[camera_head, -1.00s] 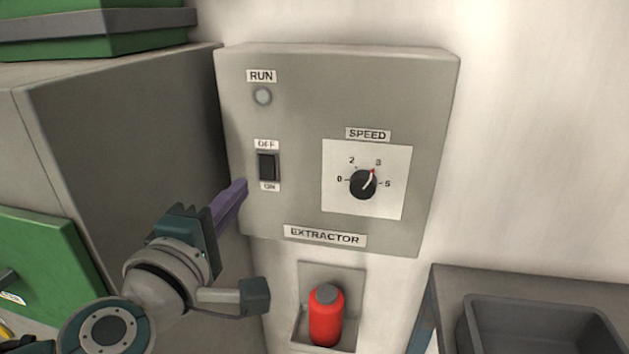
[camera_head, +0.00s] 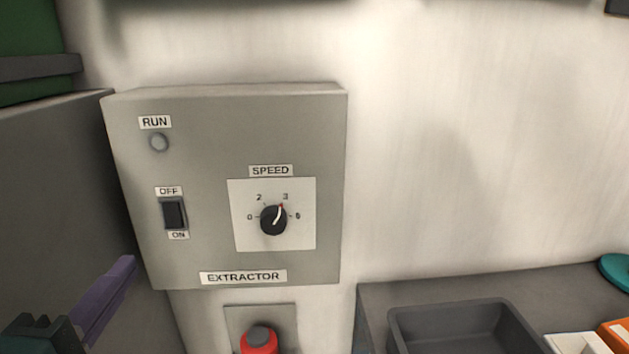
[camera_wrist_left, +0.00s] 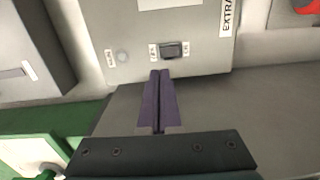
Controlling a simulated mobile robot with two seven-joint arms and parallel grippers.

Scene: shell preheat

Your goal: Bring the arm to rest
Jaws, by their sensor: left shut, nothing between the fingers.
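My left gripper (camera_head: 128,266) is at the lower left of the head view, its purple fingers pointing up and right. It is shut and empty, apart from the extractor box (camera_head: 205,165) on the wall. In the left wrist view, the shut purple fingers (camera_wrist_left: 158,75) point toward the box's rocker switch (camera_wrist_left: 171,50). In the head view the switch (camera_head: 174,213) sits between the OFF and ON labels. The run lamp (camera_head: 159,142) looks grey and unlit. The speed knob (camera_head: 274,219) has its pointer near 3. My right gripper is not in view.
A grey cabinet (camera_head: 60,190) stands left of the box. A dark grey tray (camera_head: 465,325) lies on the counter (camera_head: 375,295) at lower right. The wall right of the box is bare.

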